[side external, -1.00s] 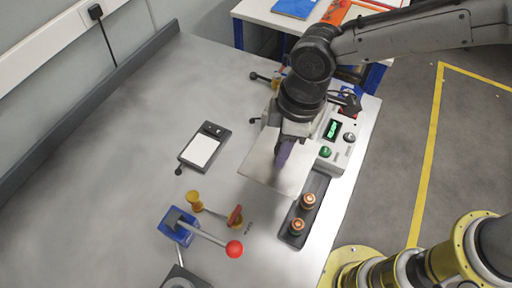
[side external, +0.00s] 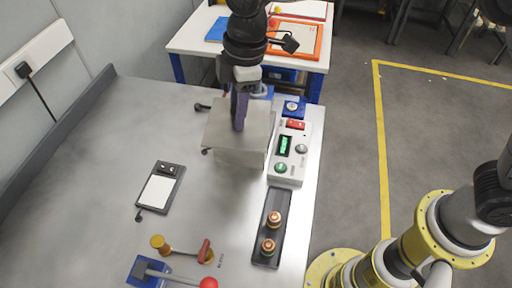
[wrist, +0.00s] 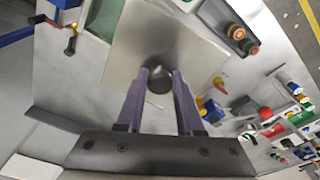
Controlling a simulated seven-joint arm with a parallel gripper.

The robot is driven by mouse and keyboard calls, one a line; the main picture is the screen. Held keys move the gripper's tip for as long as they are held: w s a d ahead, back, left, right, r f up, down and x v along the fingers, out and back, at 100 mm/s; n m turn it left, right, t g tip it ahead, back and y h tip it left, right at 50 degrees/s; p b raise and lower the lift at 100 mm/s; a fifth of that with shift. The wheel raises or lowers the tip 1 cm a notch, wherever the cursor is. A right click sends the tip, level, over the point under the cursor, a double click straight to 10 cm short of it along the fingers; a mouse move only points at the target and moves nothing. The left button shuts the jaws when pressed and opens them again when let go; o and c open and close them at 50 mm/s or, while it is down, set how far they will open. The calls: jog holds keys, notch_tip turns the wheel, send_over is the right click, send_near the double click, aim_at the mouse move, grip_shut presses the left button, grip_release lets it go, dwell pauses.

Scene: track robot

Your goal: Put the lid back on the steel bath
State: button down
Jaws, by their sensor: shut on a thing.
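The lid (side external: 222,118) is a flat square steel plate, held level by my gripper (side external: 239,118). The steel bath (side external: 240,158) is a box directly under the lid; its near side shows below the plate, and its opening is hidden. I cannot tell whether the lid rests on the rim or hangs slightly above it. In the wrist view my gripper's purple fingers (wrist: 160,92) are shut on the lid's dark round knob (wrist: 160,76), with the plate (wrist: 205,45) spread beyond it.
A control box (side external: 288,155) with a green display stands close right of the bath. Nearer are a dark strip with two buttons (side external: 271,225), a black device with a white panel (side external: 160,190) and a red-knobbed lever (side external: 208,283). The table's left middle (side external: 75,170) is clear.

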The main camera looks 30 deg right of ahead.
jog(key=w+d+f+m, duration=0.1)
jog(key=w+d+f, duration=0.1)
jog(key=w+d, duration=0.35)
notch_tip(320, 180, down, 6)
jog(key=shift+w+a+f, duration=0.25)
jog(key=shift+w+a, duration=0.1)
jog(key=shift+w, duration=0.1)
jog(key=shift+f, duration=0.5)
dwell(2.3)
jog(key=shift+c, duration=2.3)
grip_release()
jog(key=o, duration=0.5)
jog(key=shift+c, duration=0.2)
